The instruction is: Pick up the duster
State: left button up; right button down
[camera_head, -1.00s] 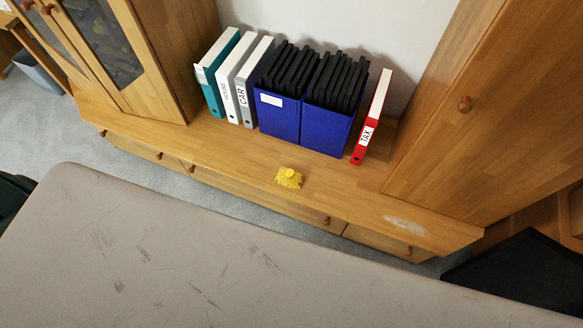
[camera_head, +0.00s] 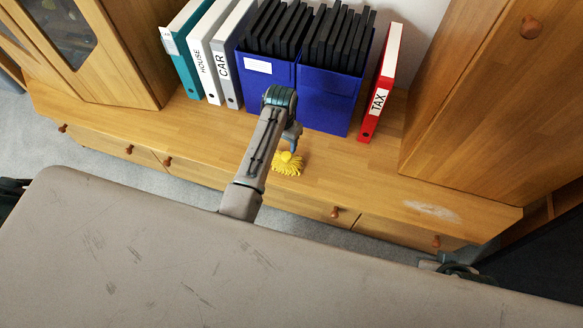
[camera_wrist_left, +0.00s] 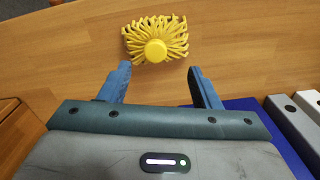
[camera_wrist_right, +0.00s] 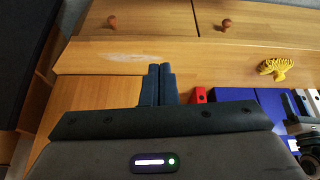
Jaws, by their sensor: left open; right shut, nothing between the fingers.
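The yellow duster (camera_head: 287,165), with shaggy fringes and a round knob, lies on the wooden ledge of the cabinet in front of the blue boxes. My left gripper (camera_head: 292,145) is above the ledge close to the duster, partly hiding it in the head view. In the left wrist view the left gripper (camera_wrist_left: 160,80) is open, and the duster (camera_wrist_left: 155,38) lies just beyond its fingertips, centred between them. My right gripper (camera_wrist_right: 158,70) is shut and empty over the right part of the ledge. The duster (camera_wrist_right: 275,68) is far to its right in the right wrist view.
Blue boxes (camera_head: 325,97) of black files, white and teal binders (camera_head: 203,60) and a red TAX binder (camera_head: 378,95) stand behind the duster. A tall cabinet (camera_head: 490,100) rises at right. A pale smudge (camera_head: 432,211) marks the ledge. The ledge around the duster is clear.

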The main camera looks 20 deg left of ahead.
aim_at(286, 155)
pick_arm(q)
jog(key=shift+w+d+r, duration=0.1)
jog(key=shift+w+r, duration=0.05)
jog(key=shift+w, duration=0.05)
jog(key=shift+f+b, duration=0.3)
jog(key=shift+f, duration=0.05)
notch_tip(286, 155, down, 4)
jog(key=shift+f+b, duration=0.1)
jog(key=shift+b, duration=0.3)
jog(key=f, duration=0.1)
jog(key=f+b, duration=0.1)
jog(key=f, duration=0.2)
jog(key=shift+w+d+f, duration=0.1)
jog(key=shift+d+f, duration=0.05)
jog(key=shift+d, duration=0.15)
jog(key=shift+f, duration=0.5)
jog(key=c, duration=1.2)
pick_arm(e)
jog(key=a+t, duration=0.1)
jog(key=w+a+f+t+y, duration=0.1)
jog(key=shift+w+a+t, duration=0.15)
jog(key=shift+w+t, duration=0.15)
jog(key=shift+t, duration=0.1)
pick_arm(q)
jog(key=shift+r, duration=0.1)
